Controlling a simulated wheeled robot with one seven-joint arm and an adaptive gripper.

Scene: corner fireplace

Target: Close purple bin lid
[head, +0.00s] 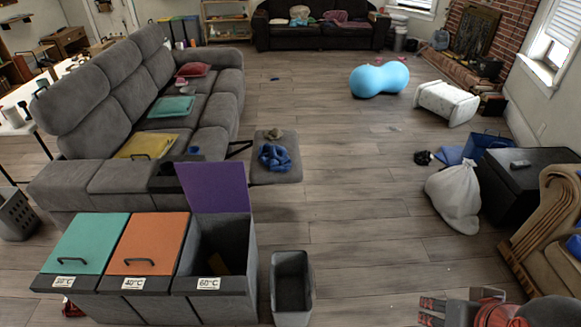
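The purple lid (215,187) stands raised, close to upright, at the back of the right-hand compartment of a three-part grey bin. That compartment (243,238), labelled 60°C, is uncovered, and a brownish thing shows inside it.
A small open grey bin (291,285) stands just right of the three-part bin. A grey sofa (130,95) is behind it. A white sack (456,197) and a black chest (527,182) are at right. The wooden floor between is clear.

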